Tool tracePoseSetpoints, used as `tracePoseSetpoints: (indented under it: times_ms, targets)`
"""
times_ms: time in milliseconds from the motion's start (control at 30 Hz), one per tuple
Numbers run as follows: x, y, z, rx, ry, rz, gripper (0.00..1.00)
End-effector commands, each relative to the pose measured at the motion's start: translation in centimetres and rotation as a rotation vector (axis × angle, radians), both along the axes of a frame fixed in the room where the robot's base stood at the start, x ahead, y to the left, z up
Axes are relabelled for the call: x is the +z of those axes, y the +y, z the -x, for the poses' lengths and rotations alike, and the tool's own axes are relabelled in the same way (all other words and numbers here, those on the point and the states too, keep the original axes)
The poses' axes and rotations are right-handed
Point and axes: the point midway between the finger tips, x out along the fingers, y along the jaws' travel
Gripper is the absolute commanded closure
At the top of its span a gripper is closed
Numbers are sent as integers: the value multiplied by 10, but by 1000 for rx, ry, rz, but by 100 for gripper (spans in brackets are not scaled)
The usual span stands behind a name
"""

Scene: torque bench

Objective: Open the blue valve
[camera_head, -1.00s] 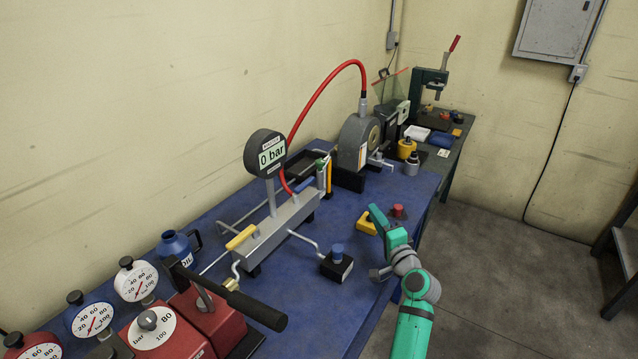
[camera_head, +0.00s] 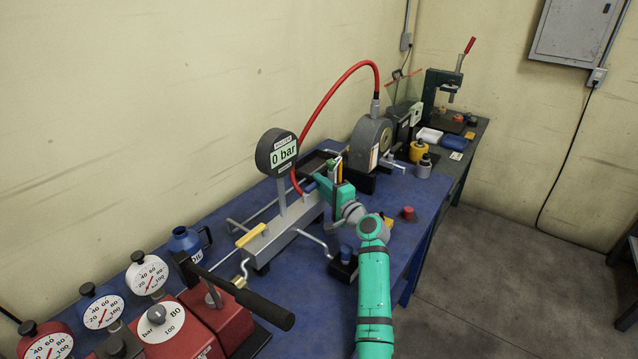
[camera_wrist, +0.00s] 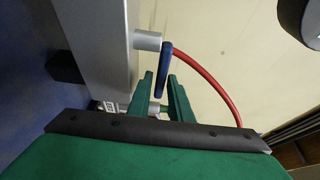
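The blue valve lever (camera_wrist: 165,70) shows in the wrist view beside a short grey stub on the grey manifold block (camera_wrist: 98,40). My gripper (camera_wrist: 161,82) has its two green fingers apart, one on each side of the lever's near end. I cannot tell whether either finger touches it. In the head view my gripper (camera_head: 322,186) is at the far end of the manifold (camera_head: 285,222) and largely covers the blue lever. The gauge (camera_head: 278,153) above the manifold reads 0 bar.
A yellow lever (camera_head: 251,235) sits at the manifold's near end. A red hose (camera_head: 330,95) arches behind my gripper to a grey round device (camera_head: 368,140). Red units with dials fill the front left.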

Motion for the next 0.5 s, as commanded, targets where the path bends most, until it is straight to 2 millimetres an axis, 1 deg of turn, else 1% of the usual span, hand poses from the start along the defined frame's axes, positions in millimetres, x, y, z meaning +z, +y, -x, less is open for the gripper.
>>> tracePoseSetpoints:
  times_ms: [100,200,467,500]
  targets:
    - [0,5,-8,0,1,-1,81]
    - [0,7,-10,-1,0,0,81]
    - [0,7,-11,-1,-1,1,81]
    - [0,6,-11,-1,-1,1,88]
